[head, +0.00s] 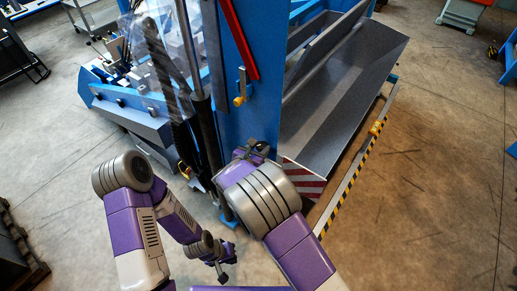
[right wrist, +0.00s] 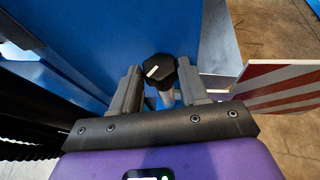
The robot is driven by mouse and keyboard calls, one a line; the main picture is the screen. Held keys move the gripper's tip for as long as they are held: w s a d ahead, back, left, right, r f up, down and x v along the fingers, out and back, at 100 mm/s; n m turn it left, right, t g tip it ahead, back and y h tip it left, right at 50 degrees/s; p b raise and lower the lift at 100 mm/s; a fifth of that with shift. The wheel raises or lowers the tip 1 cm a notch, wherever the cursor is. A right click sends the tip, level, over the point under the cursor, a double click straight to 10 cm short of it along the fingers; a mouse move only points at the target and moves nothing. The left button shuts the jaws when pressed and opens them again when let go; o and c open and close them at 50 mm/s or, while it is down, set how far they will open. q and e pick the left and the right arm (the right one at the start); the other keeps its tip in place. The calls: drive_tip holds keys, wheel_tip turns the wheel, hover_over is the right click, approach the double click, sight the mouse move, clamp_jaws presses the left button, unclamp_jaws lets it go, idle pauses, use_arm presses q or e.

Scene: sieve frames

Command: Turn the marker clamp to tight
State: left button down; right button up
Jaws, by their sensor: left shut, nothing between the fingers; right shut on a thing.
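The marker clamp is a dark faceted knob (right wrist: 160,67) with a white mark on its face, on a grey stem in front of the blue machine panel. The white mark lies slanted, rising to the right. My right gripper (right wrist: 158,76) has one finger on each side of the knob and is shut on it. In the head view, my right gripper (head: 256,150) is at the lower part of the blue machine, and my own wrist hides most of the knob. My left gripper (head: 222,266) is shut and empty, low and away from the machine.
The blue machine (head: 231,60) carries a red bar (head: 238,40) and a yellow-handled latch (head: 240,98) above my right gripper. A grey trough (head: 345,105) stands to the right, with a red-and-white striped plate (head: 305,183) close by. Dark hoses run on the left. Open floor lies right.

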drive_tip(key=shift+w+a+m+g+h+p, duration=0.15)
drive_tip(key=shift+m+g+h+p, duration=0.2)
drive_tip(key=shift+m+h+p, duration=0.25)
drive_tip(key=shift+a+m+g+h+p, duration=0.1)
drive_tip(key=shift+m+g+h+p, duration=0.3)
drive_tip(key=shift+m+h, duration=0.2)
drive_tip(key=shift+w+a+m+g+h, duration=0.15)
drive_tip(key=shift+m+g+h, duration=0.5)
drive_tip(key=shift+m, duration=0.15)
drive_tip(key=shift+w+a+f+m+g+h+b, duration=0.1)
drive_tip(key=shift+m+g+h+b, duration=0.3)
drive_tip(key=shift+m+g, duration=0.35)
drive_tip(key=shift+w+a+m+g+h+b, duration=0.1)
drive_tip(key=shift+w+m+g+h+b, duration=0.1)
drive_tip(key=shift+m+g+h, duration=0.4)
drive_tip(key=shift+w+f+m+g+h+b, duration=0.1)
drive_tip(key=shift+m+g+h+b, duration=0.25)
drive_tip(key=shift+m+g, duration=0.5)
drive_tip(key=shift+r+m+g+h+b, duration=0.2)
drive_tip(key=shift+m+g+h+b, duration=0.1)
drive_tip(key=shift+m+g+b, duration=0.25)
drive_tip(key=o, duration=1)
drive_tip(key=shift+o, duration=0.3)
drive_tip(key=shift+r, duration=0.1)
